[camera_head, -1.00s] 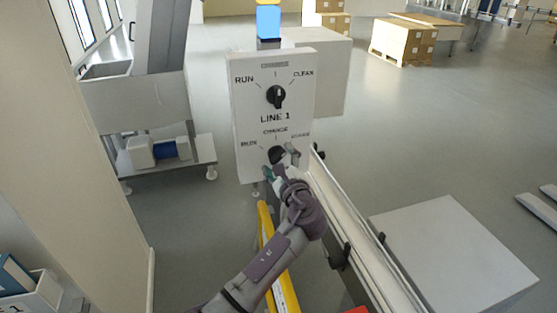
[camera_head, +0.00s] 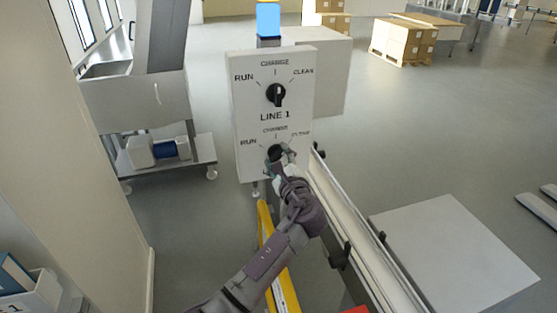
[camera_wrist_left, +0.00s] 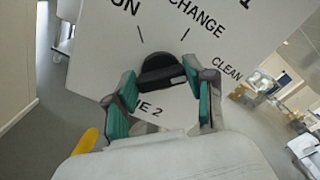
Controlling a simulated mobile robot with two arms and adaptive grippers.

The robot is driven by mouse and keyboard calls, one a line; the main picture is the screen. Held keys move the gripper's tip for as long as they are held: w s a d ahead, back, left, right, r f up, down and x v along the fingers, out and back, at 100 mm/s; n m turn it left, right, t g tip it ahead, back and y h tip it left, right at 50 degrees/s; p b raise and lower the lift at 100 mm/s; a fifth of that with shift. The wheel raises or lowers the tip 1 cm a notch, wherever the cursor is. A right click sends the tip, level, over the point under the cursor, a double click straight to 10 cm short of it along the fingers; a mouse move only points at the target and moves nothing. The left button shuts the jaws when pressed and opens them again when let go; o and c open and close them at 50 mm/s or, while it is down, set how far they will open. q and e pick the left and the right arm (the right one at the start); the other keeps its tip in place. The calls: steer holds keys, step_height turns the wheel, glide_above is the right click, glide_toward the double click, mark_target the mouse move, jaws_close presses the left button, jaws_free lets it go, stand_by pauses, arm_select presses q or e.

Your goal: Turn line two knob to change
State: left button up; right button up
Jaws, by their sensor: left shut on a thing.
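The line two knob (camera_head: 274,152) is the lower black knob on a white panel (camera_head: 240,130), under RUN, CHANGE and CLEAN marks. My left gripper (camera_head: 281,158) is at this knob and partly hides it. In the left wrist view, the knob (camera_wrist_left: 160,70) sits between the two green-padded fingers of the left gripper (camera_wrist_left: 166,88), which is shut on it. Part of the label "LINE 2" shows below the knob there. Which mark the knob points to is unclear. My right gripper is in neither view.
The upper line one knob (camera_head: 276,95) points up towards CHANGE. A conveyor rail (camera_head: 345,220) runs beside my left arm on its right. A yellow bar (camera_head: 284,285) is below the arm. A grey box top (camera_head: 455,250) stands to the right. A blue lamp (camera_head: 268,20) tops the panel.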

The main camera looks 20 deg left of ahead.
arm_select(q)
steer(key=n+b, duration=0.2)
steer(key=b, duration=0.1)
steer(key=f+n+b, duration=0.1)
steer(key=n+b, duration=0.4)
steer(key=shift+r+n+b, duration=0.1)
steer(key=shift+n+b, duration=0.2)
steer(key=shift+b, duration=0.1)
steer(key=shift+r+n+b, duration=0.1)
steer(key=shift+n+b, duration=0.3)
steer(key=o, duration=1.2)
steer(key=shift+c, duration=0.2)
steer(key=shift+r, duration=0.1)
